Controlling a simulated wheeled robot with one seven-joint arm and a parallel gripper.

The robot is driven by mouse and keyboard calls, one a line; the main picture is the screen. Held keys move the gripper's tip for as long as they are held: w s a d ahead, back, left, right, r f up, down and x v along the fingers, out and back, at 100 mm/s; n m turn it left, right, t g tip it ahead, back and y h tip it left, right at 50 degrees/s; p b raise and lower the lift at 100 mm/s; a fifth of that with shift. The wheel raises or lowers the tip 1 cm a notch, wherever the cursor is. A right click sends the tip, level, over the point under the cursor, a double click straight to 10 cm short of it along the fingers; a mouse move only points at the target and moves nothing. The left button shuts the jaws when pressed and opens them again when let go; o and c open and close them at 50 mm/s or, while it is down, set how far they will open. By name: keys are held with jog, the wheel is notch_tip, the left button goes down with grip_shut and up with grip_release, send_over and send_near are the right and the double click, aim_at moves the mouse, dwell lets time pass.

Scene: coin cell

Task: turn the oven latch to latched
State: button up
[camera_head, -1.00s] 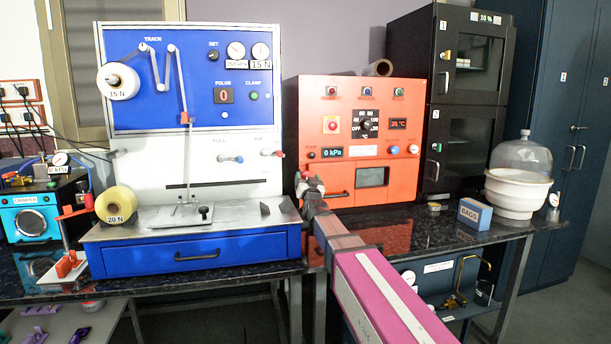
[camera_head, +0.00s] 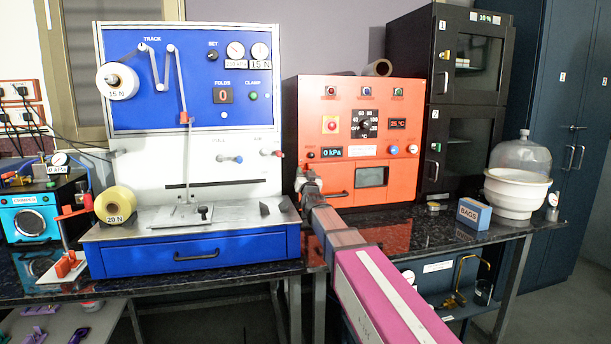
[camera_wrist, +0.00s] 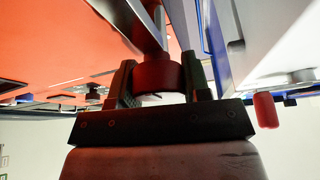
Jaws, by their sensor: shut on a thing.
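My gripper (camera_head: 306,180) is at the oven's lower left front edge and hides most of the latch there in the head view. In the wrist view, my gripper (camera_wrist: 158,85) is shut on a dark red cylindrical knob (camera_wrist: 155,73), which appears to be the oven latch's grip. One finger is on each side of it. The latch's angle cannot be told.
The blue and white machine (camera_head: 195,255) stands close on the left of my gripper; its red-tipped lever (camera_wrist: 265,110) shows near my gripper in the wrist view. A black cabinet (camera_head: 433,110) and a bags box (camera_head: 473,214) are at right.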

jog(key=n+y, duration=0.2)
jog(key=n, duration=0.1)
jog(key=n+g+y, duration=0.1)
jog(key=n, duration=0.3)
jog(key=shift+a+y, duration=0.15)
jog(key=shift+y, duration=0.25)
jog(key=n+g+y, duration=0.1)
jog(key=n, duration=0.2)
jog(key=n+g+y, duration=0.1)
jog(key=n, duration=0.2)
jog(key=shift+s+a+n, duration=0.1)
jog(key=shift+a+n, duration=0.05)
jog(key=shift+n, duration=0.15)
jog(key=n+g, duration=0.1)
jog(key=n, duration=0.1)
jog(key=n+g+y, duration=0.1)
jog(key=n, duration=0.2)
jog(key=shift+a+f+n+g, duration=0.1)
jog(key=shift+f+n+g, duration=0.1)
jog(key=shift+n+g, duration=0.1)
jog(key=shift+a+f+n+g, duration=0.1)
jog(key=shift+n+g, duration=0.6)
jog(key=shift+n, duration=1.3)
jog(key=shift+s, duration=0.1)
jog(key=o, duration=1.3)
jog(key=v, duration=1)
jog(key=shift+s+d+f, duration=0.1)
jog(key=shift+s+d, duration=0.15)
jog(key=shift+d, duration=0.1)
